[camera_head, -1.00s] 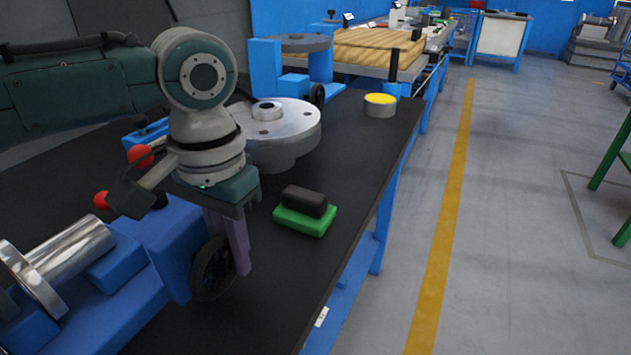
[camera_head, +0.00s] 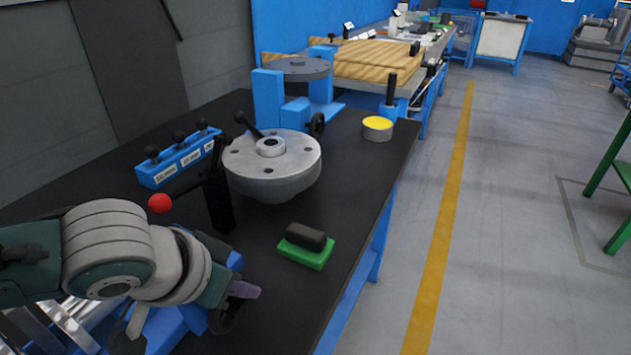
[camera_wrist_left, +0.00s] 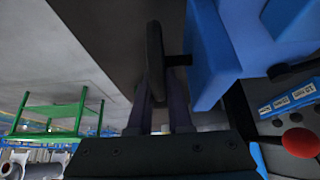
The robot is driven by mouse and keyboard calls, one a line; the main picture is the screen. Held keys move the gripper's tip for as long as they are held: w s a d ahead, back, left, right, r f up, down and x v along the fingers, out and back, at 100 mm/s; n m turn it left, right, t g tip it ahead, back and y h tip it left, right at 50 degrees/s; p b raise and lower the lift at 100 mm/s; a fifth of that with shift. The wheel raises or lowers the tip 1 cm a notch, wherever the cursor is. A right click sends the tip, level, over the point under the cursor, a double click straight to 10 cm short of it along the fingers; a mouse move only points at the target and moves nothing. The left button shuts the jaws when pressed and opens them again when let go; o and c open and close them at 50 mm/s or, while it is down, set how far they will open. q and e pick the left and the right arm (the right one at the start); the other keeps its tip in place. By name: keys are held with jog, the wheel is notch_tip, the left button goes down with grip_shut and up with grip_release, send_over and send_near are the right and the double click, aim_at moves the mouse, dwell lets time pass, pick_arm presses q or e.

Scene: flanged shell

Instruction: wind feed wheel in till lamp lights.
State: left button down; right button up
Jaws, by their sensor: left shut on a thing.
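The feed wheel, a dark handwheel (camera_head: 228,316), sits on the side of the blue fixture (camera_head: 178,328) at the lower left of the head view, mostly behind my arm. In the left wrist view, the wheel (camera_wrist_left: 154,62) stands edge-on beside the blue block, its short shaft running into the block. My left gripper (camera_head: 240,290) is shut on the wheel's rim; its purple fingers (camera_wrist_left: 160,110) lie either side of it. I cannot make out a lit lamp. My right gripper is not in view.
A flanged metal shell (camera_head: 270,160) stands mid-bench. Near it are a red-knobbed lever (camera_head: 160,203), a blue lever block (camera_head: 180,158), a black-and-green block (camera_head: 306,252) and a yellow-topped cylinder (camera_head: 378,128). A second blue fixture (camera_head: 268,98) stands behind. The right bench edge is clear.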

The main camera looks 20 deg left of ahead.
pick_arm(q)
jog(key=shift+s+d+t, duration=0.1)
jog(key=shift+s+t, duration=0.1)
jog(key=shift+t, duration=0.3)
jog(key=shift+s+t+b, duration=0.1)
jog(key=shift+t+b, duration=0.35)
jog(key=shift+t, duration=0.45)
jog(key=shift+s+r+t+b, duration=0.1)
jog(key=shift+r+t+b, duration=0.1)
jog(key=shift+t+b, duration=0.7)
jog(key=shift+r+t+b, duration=0.2)
jog(key=shift+t+b, duration=0.3)
jog(key=shift+b, duration=0.05)
jog(key=shift+r, duration=0.1)
jog(key=shift+h, duration=0.3)
jog(key=c, duration=1.1)
grip_release()
